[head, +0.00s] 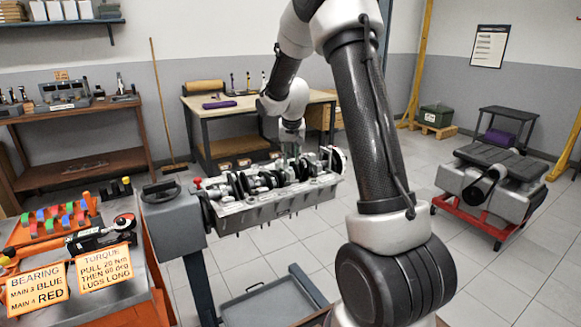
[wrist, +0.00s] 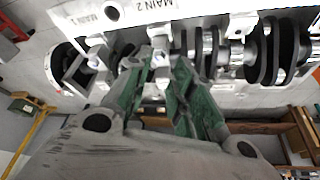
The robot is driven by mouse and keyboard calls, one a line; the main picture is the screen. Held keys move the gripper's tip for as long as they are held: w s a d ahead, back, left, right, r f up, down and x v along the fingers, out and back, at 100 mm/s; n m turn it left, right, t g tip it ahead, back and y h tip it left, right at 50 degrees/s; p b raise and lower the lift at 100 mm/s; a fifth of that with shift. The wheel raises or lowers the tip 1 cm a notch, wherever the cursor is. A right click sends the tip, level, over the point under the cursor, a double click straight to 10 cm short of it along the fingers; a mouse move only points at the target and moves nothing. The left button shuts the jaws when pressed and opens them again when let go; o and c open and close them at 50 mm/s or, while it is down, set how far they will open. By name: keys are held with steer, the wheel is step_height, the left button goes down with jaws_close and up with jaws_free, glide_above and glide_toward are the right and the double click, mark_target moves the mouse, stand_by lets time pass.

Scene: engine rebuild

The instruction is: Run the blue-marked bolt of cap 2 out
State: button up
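The engine block (head: 275,208) is held on a stand with the crankshaft and bearing caps uppermost. In the wrist view, a "MAIN 2" label (wrist: 115,12) is printed on the block. My gripper (wrist: 163,58) reaches down over the crankshaft there, its green fingers on either side of a pale metal part (wrist: 160,72) of a cap. I cannot tell whether the fingers press on it. In the head view, my gripper (head: 291,150) is over the far side of the block. No blue mark shows on a bolt; the bolt head is hidden or too small to make out.
An orange-edged bench (head: 150,265) at front left holds coloured bearing shells (head: 60,220), a torque tool (head: 100,233) and two note cards. A low tray (head: 265,302) lies beneath the block. A workbench (head: 245,104) stands behind; another engine (head: 490,190) sits at right.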

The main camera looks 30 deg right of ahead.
mark_target(291, 168)
steer(key=x, duration=0.5)
steer(key=shift+w+d+f, duration=0.1)
steer(key=shift+f, duration=0.3)
jaws_close()
